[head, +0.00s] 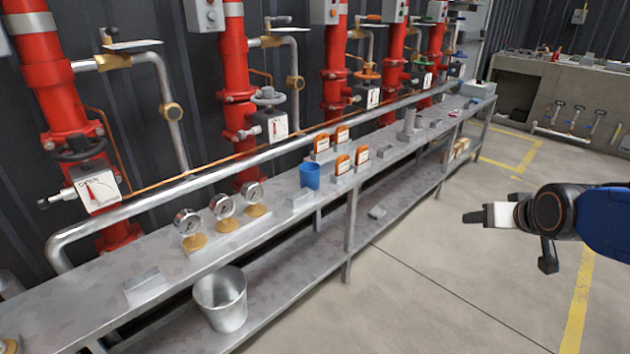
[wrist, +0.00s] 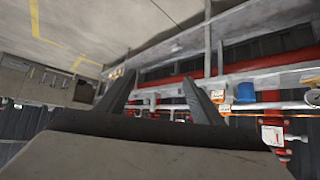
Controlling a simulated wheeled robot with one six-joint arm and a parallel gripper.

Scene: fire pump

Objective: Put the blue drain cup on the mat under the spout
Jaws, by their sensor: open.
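The blue drain cup (head: 310,176) stands upright on the grey metal bench, behind a small grey block. It also shows in the wrist view (wrist: 246,93), at the right. My gripper (head: 475,217) is at the right of the head view, over the floor in front of the bench and well apart from the cup. In the wrist view its two fingers (wrist: 158,90) are spread with nothing between them. Bent pipes with brass ends hang above the bench, such as one spout (head: 172,112) at the left. I cannot make out a mat.
The bench (head: 90,310) runs along red standpipes, with a long silver pipe (head: 190,190) above it. Gauges (head: 222,206) and orange-framed cards (head: 342,163) stand near the cup. A metal bucket (head: 220,300) is on the lower shelf. The floor before the bench is clear.

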